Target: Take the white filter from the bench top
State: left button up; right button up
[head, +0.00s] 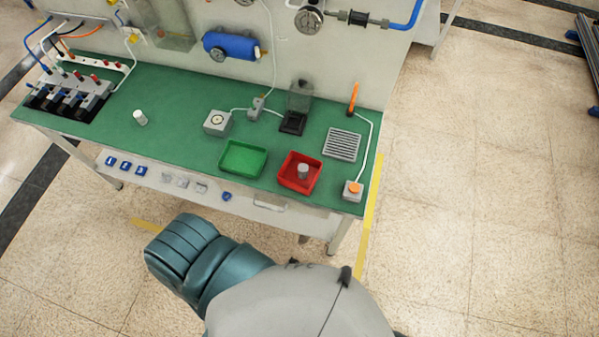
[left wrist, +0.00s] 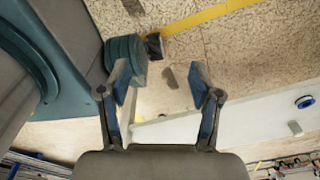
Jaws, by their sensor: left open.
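The white filter (head: 140,117) is a small white cylinder on the left part of the green bench top (head: 165,85). It appears to stand on the bench with clear space around it. My left gripper (left wrist: 162,88) shows in the left wrist view, its two fingers spread apart with nothing between them. Floor and a pale panel show beyond the fingers. The filter is not seen in the left wrist view, and neither gripper shows in the head view. My right gripper is not seen.
A grey-white cylinder (head: 303,170) is in the red tray (head: 287,181). A green tray (head: 243,160) is beside it. A blue cylinder (head: 231,46) hangs behind.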

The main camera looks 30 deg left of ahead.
aim_at(140, 117)
jog(key=u, duration=2.4)
jog(key=i+j+z, duration=0.1)
jog(key=z, duration=0.35)
jog(key=i+j+z, duration=0.1)
jog(key=z, duration=0.35)
jog(key=j+z, duration=0.25)
jog(key=z, duration=0.2)
jog(key=i+j+z, duration=0.1)
jog(key=z, duration=0.35)
jog(key=j, duration=0.1)
